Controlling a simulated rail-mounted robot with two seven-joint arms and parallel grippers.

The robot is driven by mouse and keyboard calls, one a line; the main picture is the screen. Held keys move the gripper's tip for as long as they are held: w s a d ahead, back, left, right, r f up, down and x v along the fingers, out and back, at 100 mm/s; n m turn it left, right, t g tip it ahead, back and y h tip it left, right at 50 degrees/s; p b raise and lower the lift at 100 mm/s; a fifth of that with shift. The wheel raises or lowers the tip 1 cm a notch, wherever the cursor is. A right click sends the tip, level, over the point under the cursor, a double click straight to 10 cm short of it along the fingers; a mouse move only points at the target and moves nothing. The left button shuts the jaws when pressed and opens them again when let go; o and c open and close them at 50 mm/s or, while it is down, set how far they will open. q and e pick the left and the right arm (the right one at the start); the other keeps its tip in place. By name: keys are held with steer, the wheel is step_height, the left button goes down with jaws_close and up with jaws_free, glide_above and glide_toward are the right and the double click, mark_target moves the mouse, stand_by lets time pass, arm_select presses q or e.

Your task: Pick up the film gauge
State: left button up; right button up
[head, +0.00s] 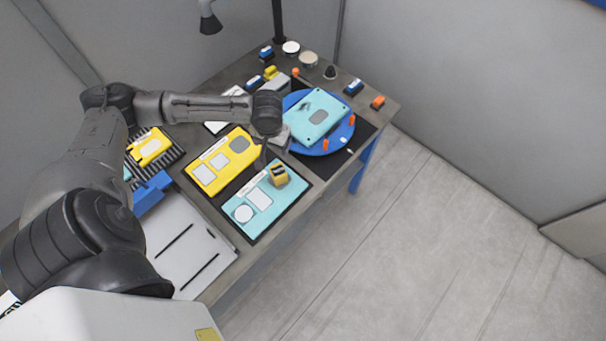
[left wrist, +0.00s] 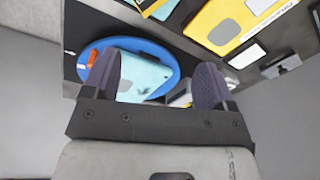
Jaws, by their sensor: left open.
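The film gauge appears to be the small yellow and dark block (head: 279,176) standing on the teal card (head: 263,205) near the table's front edge in the head view. My left gripper (head: 268,148) hangs from the arm just beyond it, close to the gap between the yellow card and the blue turntable. In the left wrist view the two dark fingers (left wrist: 157,82) are spread apart with nothing clamped between them. A pale yellowish thing partly hidden by the right finger cannot be identified. My right gripper is not in view.
A blue turntable (head: 338,146) carries a teal plate (head: 317,117) at the right, with small orange pieces around it. A yellow card (head: 224,160) lies left of the teal card. A white tray (head: 207,244) lies at the table's near end. Several small items stand at the back.

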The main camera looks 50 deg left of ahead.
arm_select(q)
steer(key=d+n, duration=0.1)
steer(key=n, duration=0.2)
steer(key=n+h, duration=0.1)
steer(key=n, duration=0.6)
glide_above(278, 170)
step_height(278, 170, down, 7)
steer(key=shift+w+d+f, duration=0.1)
steer(key=shift+d+f, duration=0.05)
steer(key=shift+f, duration=3.4)
steer(key=shift+c, duration=0.3)
